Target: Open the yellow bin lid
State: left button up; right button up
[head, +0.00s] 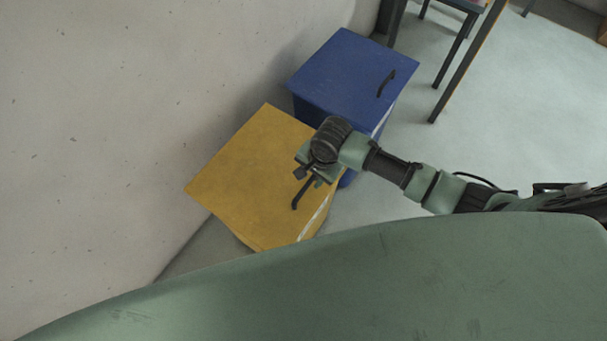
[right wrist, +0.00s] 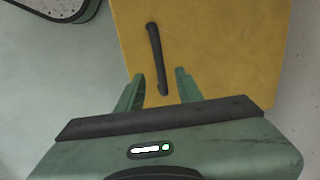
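The yellow bin (head: 248,170) stands against the wall with its flat yellow lid shut; the lid also shows in the right wrist view (right wrist: 225,50). A dark bar handle (head: 297,201) is on the lid near its right edge. My right gripper (head: 306,181) is over the lid at the handle. In the right wrist view its two fingers (right wrist: 160,88) are apart, and the near end of the handle (right wrist: 156,55) appears between their tips without visible contact. I cannot tell the exact height gap. My left gripper is not in view.
A blue bin (head: 345,72) with a shut lid and dark handle stands right behind the yellow one. The pale wall (head: 120,120) rises along the left. Table legs (head: 468,60) stand at the upper right. The grey floor (head: 500,130) on the right is clear.

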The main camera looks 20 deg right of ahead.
aim_at(306, 186)
jog(key=f, duration=0.4)
jog(key=w+f, duration=0.1)
jog(key=f, duration=0.1)
jog(key=shift+a, duration=0.35)
jog(key=shift+s, duration=0.1)
grip_shut()
dwell(1.0)
